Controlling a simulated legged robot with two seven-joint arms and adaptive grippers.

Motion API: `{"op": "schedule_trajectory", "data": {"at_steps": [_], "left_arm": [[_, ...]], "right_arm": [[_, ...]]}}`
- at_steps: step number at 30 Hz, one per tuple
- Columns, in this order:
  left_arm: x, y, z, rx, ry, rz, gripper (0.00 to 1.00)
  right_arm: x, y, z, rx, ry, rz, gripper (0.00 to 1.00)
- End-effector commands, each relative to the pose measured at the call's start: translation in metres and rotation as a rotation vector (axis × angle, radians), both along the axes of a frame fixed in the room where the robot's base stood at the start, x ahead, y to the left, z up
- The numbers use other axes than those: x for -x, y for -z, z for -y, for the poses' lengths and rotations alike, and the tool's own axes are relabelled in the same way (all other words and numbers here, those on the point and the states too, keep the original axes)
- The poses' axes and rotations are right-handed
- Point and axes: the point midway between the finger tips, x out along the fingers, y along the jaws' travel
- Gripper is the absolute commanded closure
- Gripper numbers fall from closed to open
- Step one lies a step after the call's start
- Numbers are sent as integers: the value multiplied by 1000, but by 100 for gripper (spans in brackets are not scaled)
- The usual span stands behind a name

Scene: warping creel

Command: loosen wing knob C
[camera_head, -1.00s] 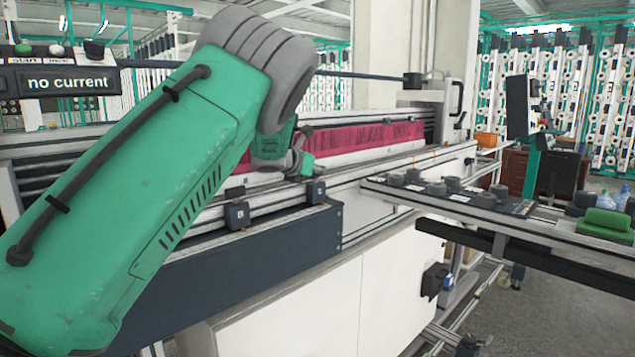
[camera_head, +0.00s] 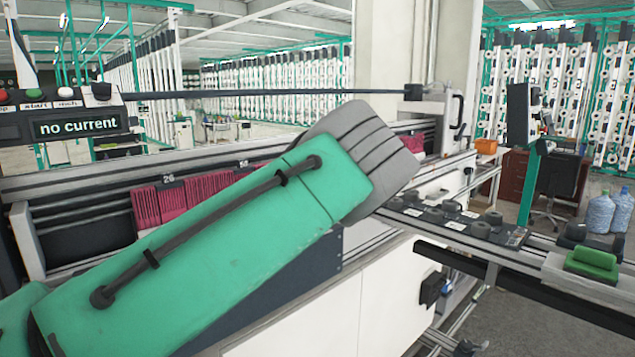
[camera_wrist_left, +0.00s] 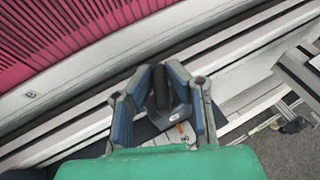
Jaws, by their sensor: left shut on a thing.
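In the left wrist view my left gripper (camera_wrist_left: 163,78) has its two blue-grey fingers closed around a dark knob (camera_wrist_left: 161,92), which stands between them. The knob has an upright dark wing and a small white label, too small to read, so I cannot tell its letter. In the head view my left arm lies across the front of the machine and hides the gripper, the knob and the clamps on the rail. My right gripper is in neither view.
A long shelf (camera_head: 465,232) with several dark round pieces juts out at the right. A green object (camera_head: 592,262) lies near its end. Pink yarn sheets (camera_head: 200,198) run behind my arm. A panel (camera_head: 77,126) reads "no current".

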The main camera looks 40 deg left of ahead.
Motion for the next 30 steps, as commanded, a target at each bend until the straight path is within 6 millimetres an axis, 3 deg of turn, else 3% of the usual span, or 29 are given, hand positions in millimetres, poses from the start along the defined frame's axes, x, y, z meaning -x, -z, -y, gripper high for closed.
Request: {"op": "schedule_trajectory", "data": {"at_steps": [3,15,30], "left_arm": [[-2,0,1,5,-98,0,100],[-2,3,2,3,-319,-1,100],[-2,3,3,4,-373,-2,100]], "right_arm": [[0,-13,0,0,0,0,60],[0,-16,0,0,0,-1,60],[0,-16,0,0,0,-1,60]]}}
